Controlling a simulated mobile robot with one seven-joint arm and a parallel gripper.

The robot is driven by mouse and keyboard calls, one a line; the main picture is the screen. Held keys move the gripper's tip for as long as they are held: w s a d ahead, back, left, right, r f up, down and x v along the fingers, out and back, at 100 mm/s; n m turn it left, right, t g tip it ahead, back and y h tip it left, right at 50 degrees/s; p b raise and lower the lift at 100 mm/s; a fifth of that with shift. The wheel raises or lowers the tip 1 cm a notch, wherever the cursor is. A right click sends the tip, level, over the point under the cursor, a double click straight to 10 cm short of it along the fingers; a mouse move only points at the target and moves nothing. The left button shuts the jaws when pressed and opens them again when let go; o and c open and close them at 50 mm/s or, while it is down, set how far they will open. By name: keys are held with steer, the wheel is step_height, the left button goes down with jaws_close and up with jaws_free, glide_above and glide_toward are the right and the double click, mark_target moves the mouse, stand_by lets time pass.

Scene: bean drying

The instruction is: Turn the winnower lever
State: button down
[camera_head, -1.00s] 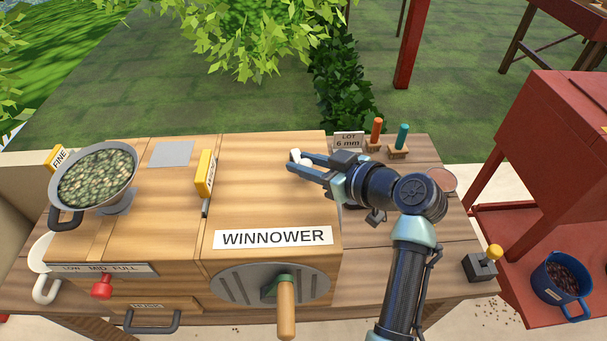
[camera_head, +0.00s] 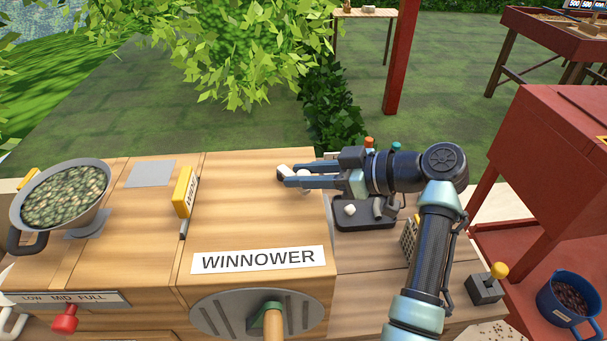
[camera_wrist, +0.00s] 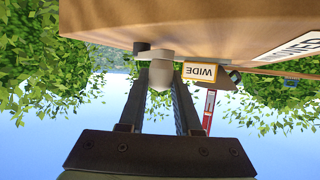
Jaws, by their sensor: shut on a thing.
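The winnower (camera_head: 240,215) is a wooden box with a white WINNOWER label. On its front is a grey slatted disc (camera_head: 222,312) with a green hub and a wooden crank handle (camera_head: 273,322), cut by the bottom edge. A yellow upright tab (camera_head: 184,190) stands on its top left; it reads WIDE in the wrist view (camera_wrist: 199,72). My gripper (camera_head: 281,176) is over the winnower's top right, away from handle and tab. Its fingers are closed on a small pale piece (camera_wrist: 159,75), partly hidden by the fingers in the head view.
A pan of beans (camera_head: 65,197) is at left, above a red knob (camera_head: 65,318) by the LOW MID FULL scale. A dark tray (camera_head: 365,222) with a white piece lies under my arm. At right are a yellow-knobbed switch (camera_head: 484,288), blue bucket (camera_head: 568,300) and red cabinet (camera_head: 550,170).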

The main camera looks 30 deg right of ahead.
steer(key=c, duration=0.6)
jaws_free()
steer(key=v, duration=1.3)
steer(key=shift+b, duration=0.3)
steer(key=shift+d, duration=0.1)
